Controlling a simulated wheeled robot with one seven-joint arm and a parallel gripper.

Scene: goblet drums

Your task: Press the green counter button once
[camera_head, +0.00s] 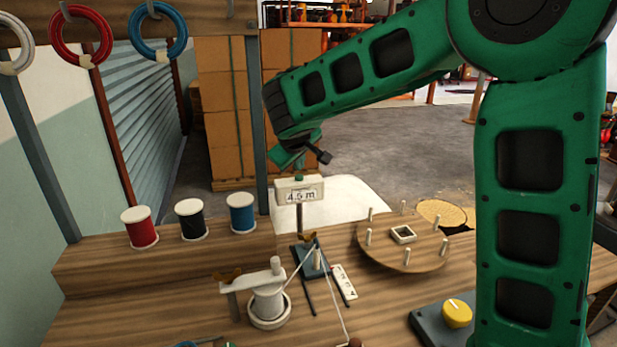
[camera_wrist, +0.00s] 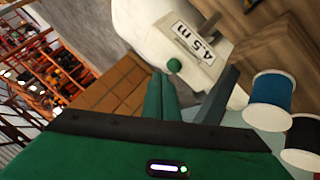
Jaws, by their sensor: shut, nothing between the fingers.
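The counter is a small white box (camera_head: 298,192) reading "4.5 m" on a post above the wooden bench; it also shows tilted in the wrist view (camera_wrist: 190,44). Its round green button (camera_head: 299,178) sits on top, and the wrist view shows it as a green knob (camera_wrist: 174,66). My gripper (camera_head: 298,165) is shut and empty, pointing down just above the button. In the wrist view its green fingers (camera_wrist: 160,96) end beside the button; whether they touch it I cannot tell.
Red (camera_head: 139,228), black (camera_head: 190,220) and blue (camera_head: 241,213) spools stand on a raised shelf left of the counter. A round pegged board (camera_head: 400,245) lies to the right. A yellow knob (camera_head: 457,313) is at the front right. Coloured rings hang upper left.

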